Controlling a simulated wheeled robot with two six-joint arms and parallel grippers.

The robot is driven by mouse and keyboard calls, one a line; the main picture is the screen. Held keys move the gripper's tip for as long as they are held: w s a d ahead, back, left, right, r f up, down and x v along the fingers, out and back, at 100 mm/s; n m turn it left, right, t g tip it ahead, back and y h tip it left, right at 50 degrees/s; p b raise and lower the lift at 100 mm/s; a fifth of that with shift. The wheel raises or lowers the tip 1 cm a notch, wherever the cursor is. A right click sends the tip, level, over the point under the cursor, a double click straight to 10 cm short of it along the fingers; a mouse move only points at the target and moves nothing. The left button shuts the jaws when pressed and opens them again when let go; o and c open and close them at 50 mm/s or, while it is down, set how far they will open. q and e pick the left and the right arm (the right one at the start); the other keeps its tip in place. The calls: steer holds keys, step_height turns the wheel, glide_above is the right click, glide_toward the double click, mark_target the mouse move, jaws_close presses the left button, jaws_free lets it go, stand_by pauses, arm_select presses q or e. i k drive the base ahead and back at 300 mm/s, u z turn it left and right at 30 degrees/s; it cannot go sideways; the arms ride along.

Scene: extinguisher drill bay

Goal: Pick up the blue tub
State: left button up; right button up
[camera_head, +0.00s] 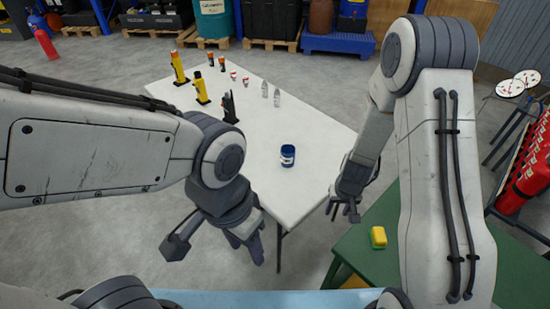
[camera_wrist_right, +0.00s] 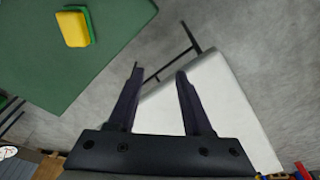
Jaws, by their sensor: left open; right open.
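The blue tub (camera_head: 287,155) is a small dark blue container with a pale label. It stands upright on the white table (camera_head: 262,184), near its front end, in the head view. My left gripper (camera_head: 212,246) is open and empty, in front of the table and lower left of the tub. My right gripper (camera_head: 345,208) is open and empty beside the table's right edge, to the right of the tub and apart from it. In the right wrist view its two fingers (camera_wrist_right: 158,88) are spread with nothing between them. The tub does not show in that view.
Yellow-and-black torches (camera_head: 201,88), small red-and-white cups (camera_head: 245,82) and clear bottles (camera_head: 265,90) stand farther back on the table. A green table (camera_head: 370,262) at right holds a yellow-and-green sponge (camera_head: 378,237). The tub's surroundings are clear.

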mark_target(288, 151)
steer(key=u, duration=0.45)
steer(key=k, duration=0.55)
steer(key=u, duration=0.9)
steer(key=i, duration=1.55)
steer(key=z, duration=1.15)
steer(key=i, duration=0.6)
steer(key=z, duration=0.65)
